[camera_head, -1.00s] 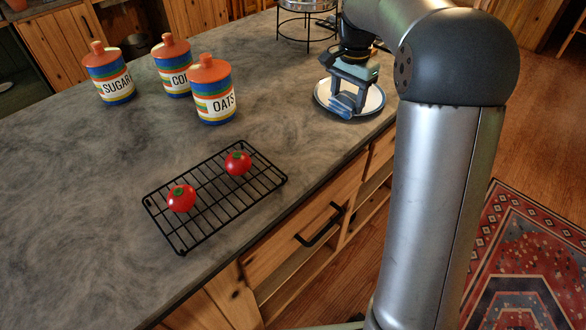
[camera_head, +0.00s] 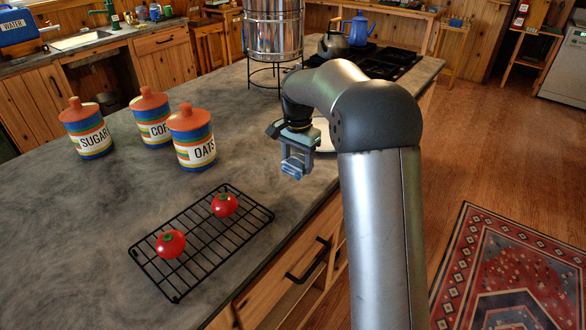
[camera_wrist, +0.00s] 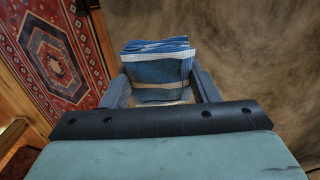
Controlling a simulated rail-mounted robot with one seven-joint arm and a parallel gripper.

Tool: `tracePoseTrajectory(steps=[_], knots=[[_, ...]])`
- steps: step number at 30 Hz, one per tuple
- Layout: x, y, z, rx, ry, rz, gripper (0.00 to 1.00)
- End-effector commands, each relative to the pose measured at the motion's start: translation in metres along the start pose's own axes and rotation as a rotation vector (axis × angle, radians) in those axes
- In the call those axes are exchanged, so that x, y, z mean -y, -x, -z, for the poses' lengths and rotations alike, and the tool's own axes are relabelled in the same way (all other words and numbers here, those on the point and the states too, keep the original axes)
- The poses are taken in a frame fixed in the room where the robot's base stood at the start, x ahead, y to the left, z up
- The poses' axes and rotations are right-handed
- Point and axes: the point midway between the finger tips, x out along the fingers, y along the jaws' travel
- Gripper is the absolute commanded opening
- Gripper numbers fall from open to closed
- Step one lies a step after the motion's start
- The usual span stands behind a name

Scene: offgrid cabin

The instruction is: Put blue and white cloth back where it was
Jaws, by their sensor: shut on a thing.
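The blue and white cloth (camera_wrist: 158,70) is a folded bundle between the two fingers of my gripper (camera_wrist: 160,92) in the wrist view, and the fingers are shut on it. In the head view my gripper (camera_head: 297,165) is above the grey counter, and the cloth shows only as a small blue patch between the fingers. A white plate (camera_head: 325,137) lies on the counter just behind and right of my gripper, partly hidden by my arm.
A black wire rack (camera_head: 205,262) holds two red tomatoes (camera_head: 171,244). Three striped canisters (camera_head: 192,138) stand at left. A metal container (camera_head: 273,30) on a wire stand is behind my gripper. The counter between canisters and rack is clear.

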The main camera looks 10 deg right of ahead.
Motion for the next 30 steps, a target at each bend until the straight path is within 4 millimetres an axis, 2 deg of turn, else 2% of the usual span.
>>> tracePoseTrajectory(steps=[4,10,16,28,29,30], knots=[[0.013,-0.016,0.006,0.0,0.0,0.0,0.36],[0.021,-0.027,0.009,0.0,0.001,-0.001,0.36],[0.021,-0.055,0.009,0.001,0.0,-0.001,0.36],[0.021,-0.063,0.009,-0.001,0.0,0.0,0.36],[0.021,-0.063,0.009,-0.001,0.0,0.0,0.57],[0.021,-0.062,0.009,-0.001,0.0,0.0,0.69]])
